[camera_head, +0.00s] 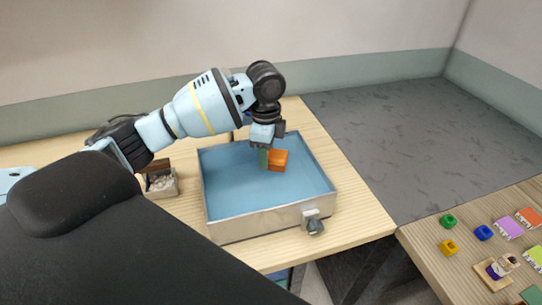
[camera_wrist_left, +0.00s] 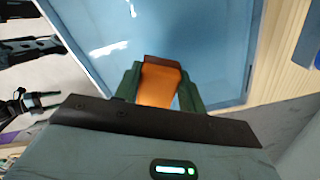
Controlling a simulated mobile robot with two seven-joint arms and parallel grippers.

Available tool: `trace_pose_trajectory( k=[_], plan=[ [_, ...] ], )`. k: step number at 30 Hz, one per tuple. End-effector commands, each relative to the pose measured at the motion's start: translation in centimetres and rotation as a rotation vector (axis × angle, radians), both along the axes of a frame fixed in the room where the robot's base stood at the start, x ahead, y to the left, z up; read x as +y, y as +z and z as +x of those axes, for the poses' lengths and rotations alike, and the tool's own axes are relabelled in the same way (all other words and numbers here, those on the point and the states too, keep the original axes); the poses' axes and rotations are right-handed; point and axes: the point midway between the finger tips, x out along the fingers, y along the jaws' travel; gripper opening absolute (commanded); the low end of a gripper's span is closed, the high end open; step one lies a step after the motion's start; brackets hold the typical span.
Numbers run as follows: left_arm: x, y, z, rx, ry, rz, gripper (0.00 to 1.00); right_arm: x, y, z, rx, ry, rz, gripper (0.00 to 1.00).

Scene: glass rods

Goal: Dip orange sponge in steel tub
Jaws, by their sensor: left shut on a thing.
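The steel tub (camera_head: 262,222) stands on the wooden table and holds blue water (camera_head: 235,185). My left gripper (camera_head: 266,160) points down inside the tub's outline, right of its middle. It is shut on the orange sponge (camera_head: 279,160). In the left wrist view the orange sponge (camera_wrist_left: 160,84) sits between the two green fingers of the left gripper (camera_wrist_left: 160,92), with the blue water beyond it. I cannot tell whether the sponge touches the water. My right gripper is in neither view.
A valve (camera_head: 315,222) sticks out of the tub's front wall. A small box with pale contents (camera_head: 160,181) stands left of the tub. A second table at the right holds several small coloured items, including a green one (camera_head: 448,221) and a yellow one (camera_head: 449,247).

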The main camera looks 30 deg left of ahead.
Motion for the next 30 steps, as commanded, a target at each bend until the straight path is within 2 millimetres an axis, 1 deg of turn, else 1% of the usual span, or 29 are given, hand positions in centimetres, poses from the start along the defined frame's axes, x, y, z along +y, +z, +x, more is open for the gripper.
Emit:
trace_pose_trajectory(
  k=[15, 20, 27, 30],
  plan=[
    [0.0, 4.6, 0.1, -0.003, 0.000, -0.001, 0.19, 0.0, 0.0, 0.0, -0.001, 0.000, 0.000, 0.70],
    [0.0, 5.0, 0.0, 0.000, 0.000, -0.001, 0.19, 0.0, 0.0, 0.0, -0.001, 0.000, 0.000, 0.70],
    [-0.1, 5.0, 0.0, 0.000, 0.003, 0.000, 0.19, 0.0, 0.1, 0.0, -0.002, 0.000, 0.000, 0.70],
    [-0.4, 4.7, -0.2, -0.001, 0.033, 0.001, 0.19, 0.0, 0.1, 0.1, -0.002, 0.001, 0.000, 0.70]
  ],
)
